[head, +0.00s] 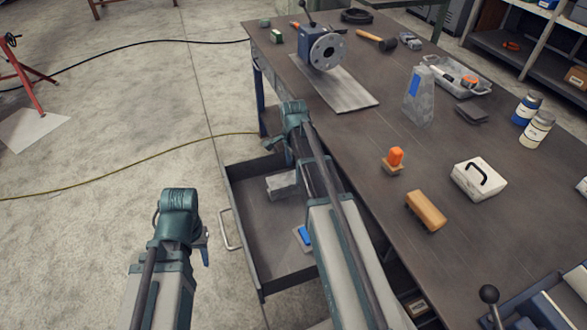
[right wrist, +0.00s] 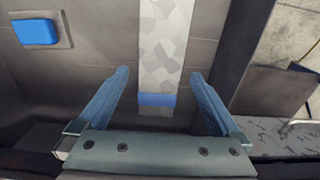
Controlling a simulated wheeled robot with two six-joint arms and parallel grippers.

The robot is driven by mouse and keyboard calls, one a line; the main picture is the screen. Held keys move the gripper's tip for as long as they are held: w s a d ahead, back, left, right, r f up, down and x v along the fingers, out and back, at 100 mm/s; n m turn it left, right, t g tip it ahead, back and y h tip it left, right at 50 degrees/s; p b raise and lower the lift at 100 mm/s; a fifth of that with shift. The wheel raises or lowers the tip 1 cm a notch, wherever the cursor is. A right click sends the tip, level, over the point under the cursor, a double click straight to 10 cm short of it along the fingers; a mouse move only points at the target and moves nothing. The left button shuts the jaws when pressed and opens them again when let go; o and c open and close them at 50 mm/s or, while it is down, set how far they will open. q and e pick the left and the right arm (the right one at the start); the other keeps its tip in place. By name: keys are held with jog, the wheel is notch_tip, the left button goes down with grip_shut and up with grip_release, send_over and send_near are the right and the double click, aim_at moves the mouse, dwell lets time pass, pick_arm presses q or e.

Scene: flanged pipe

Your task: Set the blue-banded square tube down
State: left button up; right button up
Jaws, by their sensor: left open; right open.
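The blue-banded square tube (right wrist: 165,45) is mottled grey with a blue band near its lower end in the right wrist view. It lies over the drawer floor, between and beyond the fingers of my right gripper (right wrist: 160,88), which is open with clear gaps on both sides. In the head view a grey piece (head: 281,186) in the open drawer (head: 262,225) looks like this tube, partly hidden by my right arm. My right gripper (head: 272,143) is over the drawer's far end there. My left gripper (head: 205,250) is left of the drawer, its fingers mostly hidden.
A blue block on a plate (head: 302,237) lies in the drawer near my right arm.

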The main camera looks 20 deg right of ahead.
aim_at(293, 177)
notch_tip(293, 177, up, 8)
jog(key=p, duration=0.6)
jog(key=s+a+n, duration=0.6)
jog(key=a+n, duration=0.1)
jog(key=s+a+n, duration=0.6)
jog(key=a+n, duration=0.1)
jog(key=a, duration=0.1)
jog(key=s+a+n+h, duration=0.1)
jog(key=s+a+n, duration=0.5)
jog(key=a+n, duration=0.1)
jog(key=shift+s+a+f, duration=0.2)
jog(key=shift+s+a, duration=0.05)
jog(key=shift+a, duration=0.3)
jog(key=shift+s+a+n, duration=0.25)
jog(key=shift+n, duration=0.45)
